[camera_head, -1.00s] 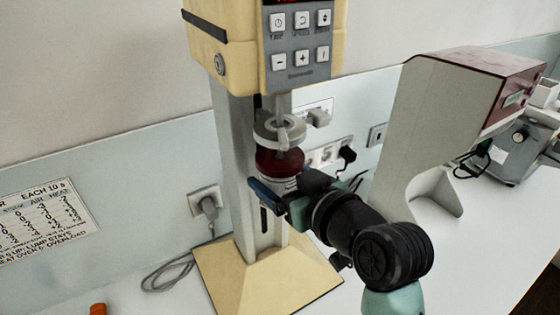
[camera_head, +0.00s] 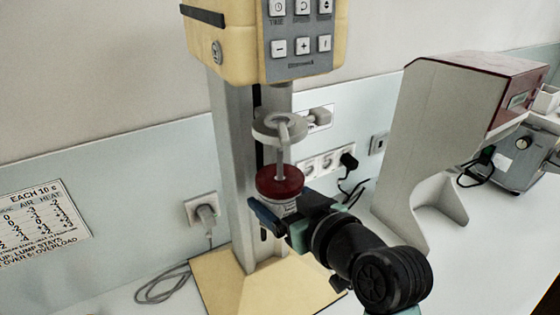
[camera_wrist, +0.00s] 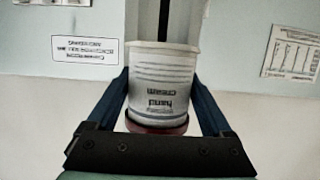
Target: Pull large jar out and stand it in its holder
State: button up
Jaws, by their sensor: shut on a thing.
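The large jar is white with dark print and a dark red lid (camera_head: 280,180). Its printed body (camera_wrist: 160,85) fills the middle of the wrist view, where it appears inverted. My gripper (camera_head: 284,213) is shut on the jar, with a blue finger on each side of it. The jar is upright below the grey clamp ring (camera_head: 270,130) of the cream mill (camera_head: 225,45), with a clear gap between ring and lid. A thin grey shaft (camera_head: 281,160) runs from the ring down to the lid; its lower end is hidden. No jar holder can be made out.
The mill's grey column (camera_head: 232,150) stands close behind the jar, above a cream base plate (camera_head: 230,285). A grey machine with a red top (camera_head: 440,120) stands to the right. Sockets and a cable (camera_head: 165,285) are at the wall.

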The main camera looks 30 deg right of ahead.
jog(key=shift+f+b, duration=0.6)
jog(key=shift+f, duration=0.2)
jog(key=shift+s, duration=0.15)
jog(key=s+b, duration=0.1)
jog(key=s, duration=0.8)
jog(key=shift+s+a, duration=0.3)
jog(key=shift+s, duration=0.1)
dwell(0.4)
